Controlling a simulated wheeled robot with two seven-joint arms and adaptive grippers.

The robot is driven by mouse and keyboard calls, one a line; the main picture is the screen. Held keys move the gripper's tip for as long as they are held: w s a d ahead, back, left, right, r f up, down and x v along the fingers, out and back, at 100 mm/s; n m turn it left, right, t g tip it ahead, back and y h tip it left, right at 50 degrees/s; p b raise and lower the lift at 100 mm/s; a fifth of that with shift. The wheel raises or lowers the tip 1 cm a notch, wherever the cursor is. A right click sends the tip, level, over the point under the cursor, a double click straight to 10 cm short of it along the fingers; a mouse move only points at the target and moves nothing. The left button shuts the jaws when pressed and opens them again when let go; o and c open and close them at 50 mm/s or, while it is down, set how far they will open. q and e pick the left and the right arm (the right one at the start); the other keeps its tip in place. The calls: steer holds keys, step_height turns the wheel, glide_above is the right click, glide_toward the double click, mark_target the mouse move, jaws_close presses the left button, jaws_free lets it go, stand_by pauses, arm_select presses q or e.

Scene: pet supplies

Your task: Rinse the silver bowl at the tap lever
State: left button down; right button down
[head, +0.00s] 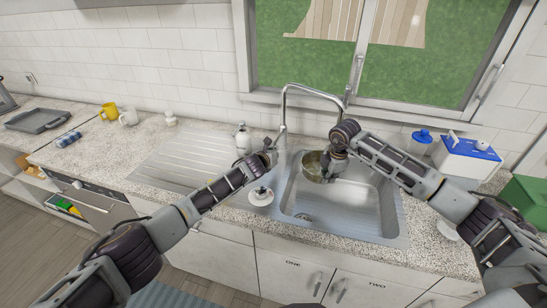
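The silver bowl (312,167) is over the back left part of the steel sink (350,215), tilted, its inside partly showing. My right gripper (331,163) is at the bowl's right rim and appears shut on it; its fingers are small and partly hidden. The tap (284,105) has a tall curved spout behind the sink, its end above the bowl area. I see no clear water stream. My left gripper (270,150) is at the base of the tap, where the lever is hidden or too small to make out. I cannot tell whether its fingers are open.
A soap bottle (242,138) stands left of the tap. A ribbed drainboard (185,160) lies left of the sink. A white box with a blue lid (467,153) and a blue-topped jar (421,140) stand right. A yellow mug (109,111) is far left.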

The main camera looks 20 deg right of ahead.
arm_select(q)
steer(key=shift+f, duration=0.15)
steer(key=shift+s+d+f, duration=0.1)
steer(key=shift+s+f, duration=0.2)
steer(key=shift+f, duration=0.6)
steer(key=shift+s+f, duration=0.25)
steer(key=shift+f, duration=0.65)
steer(key=shift+s+r, duration=0.1)
steer(key=r+v, duration=0.1)
steer(key=v, duration=0.8)
steer(key=shift+r, duration=0.15)
stand_by(0.6)
